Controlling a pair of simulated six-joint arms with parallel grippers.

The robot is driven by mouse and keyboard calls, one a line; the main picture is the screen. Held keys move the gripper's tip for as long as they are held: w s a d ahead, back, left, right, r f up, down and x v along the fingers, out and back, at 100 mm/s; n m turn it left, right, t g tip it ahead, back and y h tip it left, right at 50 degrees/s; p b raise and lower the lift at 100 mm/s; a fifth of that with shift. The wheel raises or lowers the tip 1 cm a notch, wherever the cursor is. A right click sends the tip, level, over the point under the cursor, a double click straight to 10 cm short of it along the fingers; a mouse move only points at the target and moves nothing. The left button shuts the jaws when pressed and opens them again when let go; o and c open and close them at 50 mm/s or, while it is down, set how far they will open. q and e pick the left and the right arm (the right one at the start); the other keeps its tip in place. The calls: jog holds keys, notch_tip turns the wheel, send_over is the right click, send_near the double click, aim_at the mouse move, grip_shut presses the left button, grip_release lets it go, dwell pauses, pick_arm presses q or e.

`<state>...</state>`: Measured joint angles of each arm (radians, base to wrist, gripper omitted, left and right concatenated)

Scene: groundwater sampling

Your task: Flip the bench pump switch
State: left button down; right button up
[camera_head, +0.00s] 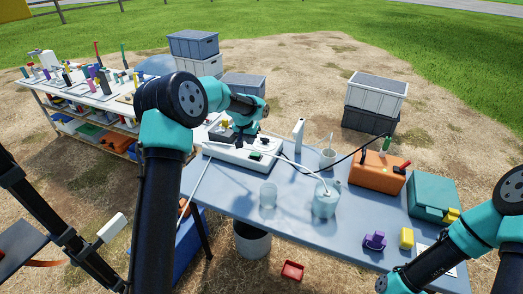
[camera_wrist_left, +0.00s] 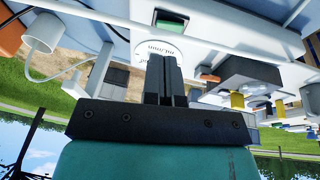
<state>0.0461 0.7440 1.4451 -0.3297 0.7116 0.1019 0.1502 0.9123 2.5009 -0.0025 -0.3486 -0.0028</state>
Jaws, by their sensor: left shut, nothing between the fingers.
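The bench pump is a long white box (camera_head: 228,151) on the blue-grey table, with a green switch (camera_head: 257,156) on its top. In the left wrist view the green switch (camera_wrist_left: 172,21) sits in a dark frame beyond my fingertips, next to a round printed dial (camera_wrist_left: 163,48). My left gripper (camera_head: 240,138) is over the pump, behind the switch in the head view. Its fingers (camera_wrist_left: 166,62) are shut and empty, and appear over the dial, apart from the switch. The exact fingertip height is unclear. My right arm shows at the lower right, but its fingers are not visible.
Clear beakers (camera_head: 268,195) and a lidded jar (camera_head: 325,201) stand in front of the pump. A white tube runs to the jar. An orange case (camera_head: 378,172), a teal case (camera_head: 430,195) and purple and yellow blocks are further right. Grey crates stand behind.

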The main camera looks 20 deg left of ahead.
aim_at(258, 154)
pick_arm(q)
jog(key=w+r, duration=0.1)
jog(key=r, duration=0.1)
jog(key=w+a+r, duration=0.1)
jog(key=w+r, duration=0.1)
jog(key=shift+f, duration=0.1)
jog(key=x, duration=1.2)
jog(key=shift+s+f, duration=0.25)
jog(key=shift+f, duration=0.1)
jog(key=shift+d+f, duration=0.1)
jog(key=shift+f, duration=0.5)
jog(key=shift+d+f, duration=0.25)
jog(key=shift+f, duration=0.15)
jog(key=shift+a, duration=0.15)
